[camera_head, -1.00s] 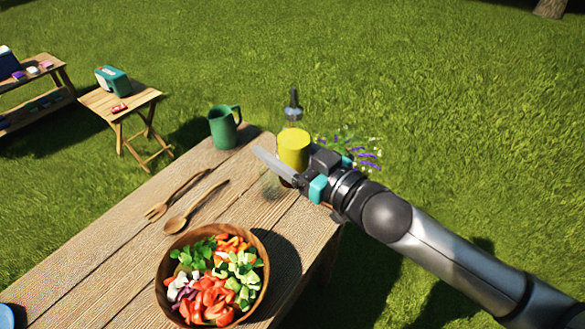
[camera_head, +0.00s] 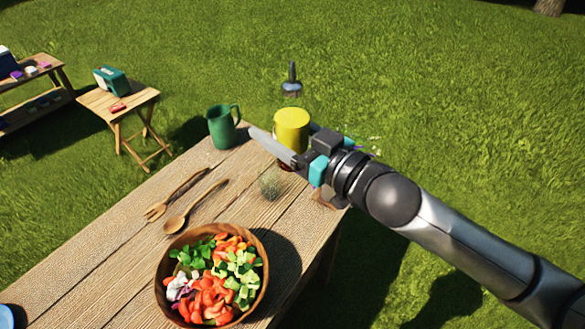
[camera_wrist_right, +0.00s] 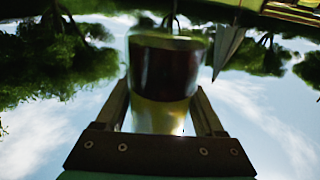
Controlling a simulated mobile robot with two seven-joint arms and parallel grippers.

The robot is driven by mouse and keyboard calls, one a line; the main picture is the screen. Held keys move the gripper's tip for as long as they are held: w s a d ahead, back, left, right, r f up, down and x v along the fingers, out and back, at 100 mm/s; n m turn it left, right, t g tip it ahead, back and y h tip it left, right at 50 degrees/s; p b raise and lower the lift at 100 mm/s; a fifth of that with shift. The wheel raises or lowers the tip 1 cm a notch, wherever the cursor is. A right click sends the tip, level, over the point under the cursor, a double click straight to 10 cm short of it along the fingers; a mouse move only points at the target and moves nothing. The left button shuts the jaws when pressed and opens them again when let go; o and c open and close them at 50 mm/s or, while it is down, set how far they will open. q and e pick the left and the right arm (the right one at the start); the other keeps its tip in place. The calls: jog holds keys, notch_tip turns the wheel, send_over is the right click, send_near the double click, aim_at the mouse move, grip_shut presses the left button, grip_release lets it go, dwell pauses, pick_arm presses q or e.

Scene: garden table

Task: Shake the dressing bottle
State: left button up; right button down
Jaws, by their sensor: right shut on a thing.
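The dressing bottle (camera_head: 291,132) is clear glass with a yellow layer over a dark red one and a dark spout on top. It looks about upright, raised above the far end of the table. My right gripper (camera_head: 297,160) is shut on its body, with one pale finger along its near left side. In the right wrist view the bottle (camera_wrist_right: 166,72) sits between both fingers, its dark and yellow layers still separate. The gripper hides part of the bottle's lower end in the head view. My left gripper is not in view.
A green mug (camera_head: 222,127) stands just left of the bottle. A small clear roundish thing (camera_head: 269,186) is on the table below. A salad bowl (camera_head: 174,252) and wooden servers (camera_head: 178,222) are nearer. Grass and open air lie beyond the table (camera_head: 95,262).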

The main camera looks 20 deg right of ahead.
notch_tip(320, 180, down, 7)
dwell(0.5)
